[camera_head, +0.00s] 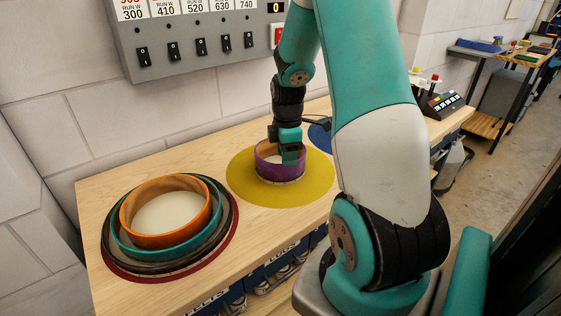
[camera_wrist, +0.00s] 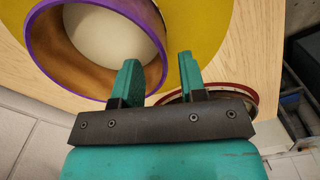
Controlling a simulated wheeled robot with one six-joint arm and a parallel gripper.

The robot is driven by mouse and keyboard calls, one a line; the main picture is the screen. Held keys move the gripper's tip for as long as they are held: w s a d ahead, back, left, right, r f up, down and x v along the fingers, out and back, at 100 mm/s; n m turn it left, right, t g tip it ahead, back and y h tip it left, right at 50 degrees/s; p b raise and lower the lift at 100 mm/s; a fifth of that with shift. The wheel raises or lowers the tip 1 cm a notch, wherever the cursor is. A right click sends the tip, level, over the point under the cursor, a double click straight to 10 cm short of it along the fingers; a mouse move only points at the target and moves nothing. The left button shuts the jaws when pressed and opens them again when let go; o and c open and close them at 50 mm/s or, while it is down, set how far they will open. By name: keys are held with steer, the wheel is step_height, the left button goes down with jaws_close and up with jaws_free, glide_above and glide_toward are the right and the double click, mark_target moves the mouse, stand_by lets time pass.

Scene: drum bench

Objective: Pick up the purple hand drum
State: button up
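The purple hand drum (camera_head: 267,168) has a purple outside, a brown inside and a pale skin. It lies on the yellow round mat (camera_head: 240,186) on the bench, and its purple rim (camera_wrist: 40,55) fills the upper left of the wrist view. My gripper (camera_head: 290,155) is down at the drum's right side in the head view. Its two teal fingers (camera_wrist: 161,75) are apart in the wrist view. The left finger overlaps the drum's opening, and the rim's edge shows in the gap between the fingers. I cannot tell whether either finger touches the wall.
An orange drum (camera_head: 152,240) sits nested in a teal drum (camera_head: 118,245) and a dark one, on a red round mat (camera_head: 232,232) at left. A blue mat (camera_head: 318,136) lies behind the yellow one. A grey switch panel (camera_head: 190,72) hangs on the wall above the bench.

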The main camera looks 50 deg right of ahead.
mark_target(286, 182)
steer(key=shift+a+f+p, duration=0.15)
steer(key=shift+f+p, duration=0.3)
steer(key=shift+f, duration=2.6)
jaws_close()
